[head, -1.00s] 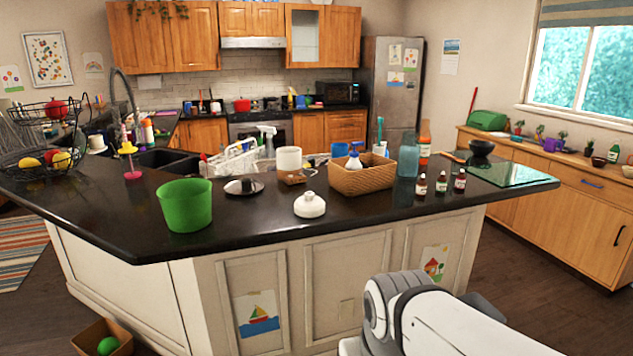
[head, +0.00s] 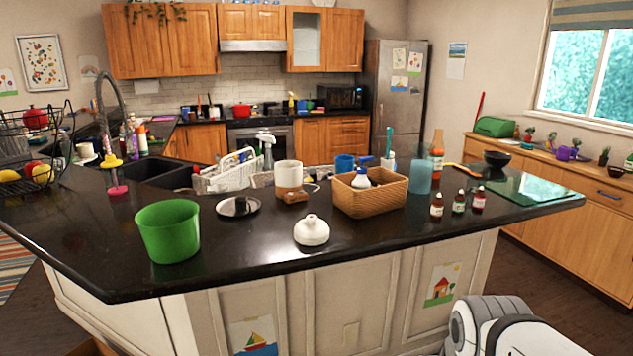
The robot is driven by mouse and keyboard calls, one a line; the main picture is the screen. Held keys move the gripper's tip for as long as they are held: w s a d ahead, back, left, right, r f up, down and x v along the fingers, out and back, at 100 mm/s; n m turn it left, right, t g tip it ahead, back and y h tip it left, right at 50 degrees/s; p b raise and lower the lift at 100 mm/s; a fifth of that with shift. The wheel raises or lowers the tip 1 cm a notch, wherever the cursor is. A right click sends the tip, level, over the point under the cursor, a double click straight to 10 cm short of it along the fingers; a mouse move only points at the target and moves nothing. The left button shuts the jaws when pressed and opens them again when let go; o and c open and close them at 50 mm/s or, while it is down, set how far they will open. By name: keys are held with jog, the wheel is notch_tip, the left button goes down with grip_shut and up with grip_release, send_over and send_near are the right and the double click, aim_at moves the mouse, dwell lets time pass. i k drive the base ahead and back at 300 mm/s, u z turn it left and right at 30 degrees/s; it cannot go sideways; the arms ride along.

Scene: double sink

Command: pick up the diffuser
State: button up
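The white object that looks like the diffuser (head: 311,231) stands upright on the black countertop, near its front edge. It is squat and rounded with a short narrow neck. Nothing touches it and its whole near side is visible. My gripper is outside the head view. Only a white and grey part of my arm shows at the lower right, in front of the counter.
A green bucket (head: 168,231) stands to the left and a wicker basket (head: 371,193) behind right. A small metal dish (head: 238,207) and a white cup (head: 288,174) are behind. Small bottles (head: 459,202) stand right. Bare black countertop (head: 245,258) surrounds the diffuser.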

aim_at(287, 174)
jog(key=u, duration=0.15)
jog(key=i, duration=1)
jog(key=u, duration=0.65)
